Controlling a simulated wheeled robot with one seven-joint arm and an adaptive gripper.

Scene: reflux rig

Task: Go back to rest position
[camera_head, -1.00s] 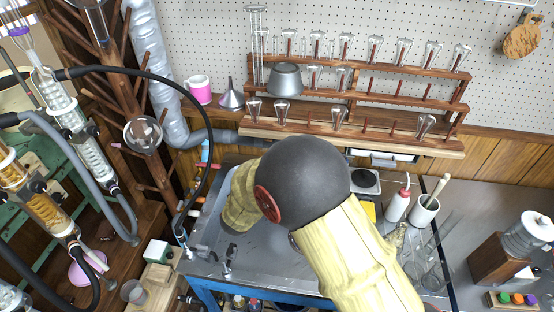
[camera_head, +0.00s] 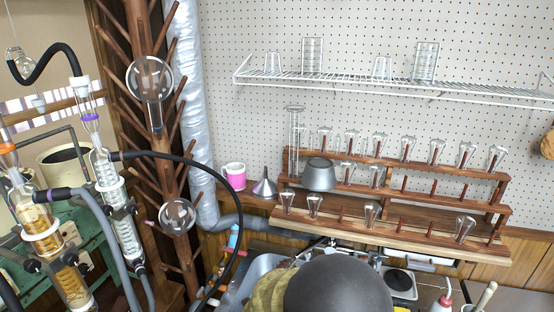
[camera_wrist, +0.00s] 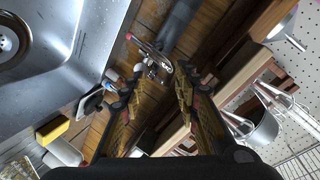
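My gripper (camera_wrist: 157,85) shows in the wrist view with its two fingers apart and nothing held between them. A chrome tap (camera_wrist: 150,58) shows beyond the fingertips. In the head view my dark rounded arm joint and yellow-sleeved arm fill the bottom centre. The gripper itself is hidden there. The steel sink (camera_wrist: 65,45) lies at the upper left of the wrist view.
A wooden tiered rack (camera_head: 400,240) with several glass pieces and a grey pot (camera_head: 318,174) stands behind my arm. A wire shelf (camera_head: 390,88) hangs above it. Tall glassware (camera_head: 110,190) and a peg tree (camera_head: 150,30) stand on the left.

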